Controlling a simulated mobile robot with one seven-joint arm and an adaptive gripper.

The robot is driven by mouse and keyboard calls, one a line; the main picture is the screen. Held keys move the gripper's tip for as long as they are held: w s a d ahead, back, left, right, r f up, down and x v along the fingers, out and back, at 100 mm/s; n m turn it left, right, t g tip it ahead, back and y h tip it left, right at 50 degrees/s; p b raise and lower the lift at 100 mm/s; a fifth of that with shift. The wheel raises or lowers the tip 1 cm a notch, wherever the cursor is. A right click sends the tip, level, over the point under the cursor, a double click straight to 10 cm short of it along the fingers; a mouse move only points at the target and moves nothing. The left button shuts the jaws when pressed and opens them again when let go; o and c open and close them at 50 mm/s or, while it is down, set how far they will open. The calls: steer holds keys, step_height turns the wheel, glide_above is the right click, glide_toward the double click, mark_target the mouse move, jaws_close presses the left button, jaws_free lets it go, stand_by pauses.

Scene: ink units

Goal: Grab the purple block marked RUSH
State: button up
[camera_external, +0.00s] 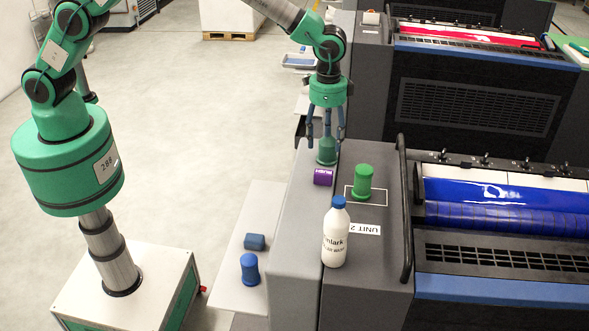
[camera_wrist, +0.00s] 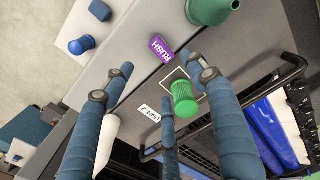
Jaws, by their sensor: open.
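The purple block (camera_external: 323,177) lies on the grey machine top, near its left part. In the wrist view the purple block (camera_wrist: 160,47) shows the white word RUSH, tilted. My gripper (camera_external: 325,137) points down, open and empty, above and behind the block in the external view, apart from it. In the wrist view the blue fingers of my gripper (camera_wrist: 158,75) are spread, and the block shows beyond their tips.
A green spouted bottle (camera_external: 326,152) stands just behind the block. A green jar (camera_external: 362,184) stands to its right in a white outline, and a white bottle (camera_external: 335,240) in front. A blue block (camera_external: 254,242) and blue jar (camera_external: 249,272) sit on the lower left shelf. A dark rail (camera_external: 405,210) edges the right.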

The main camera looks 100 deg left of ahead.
mark_target(323, 173)
steer(key=shift+f, duration=0.1)
stand_by(0.3)
steer(key=shift+f+p, duration=0.45)
steer(key=shift+f, duration=3.75)
steer(key=shift+d+f+p, duration=0.1)
steer(key=shift+f+p, duration=0.5)
steer(key=shift+f, duration=2)
steer(key=shift+c, duration=0.5)
steer(key=c, duration=1.2)
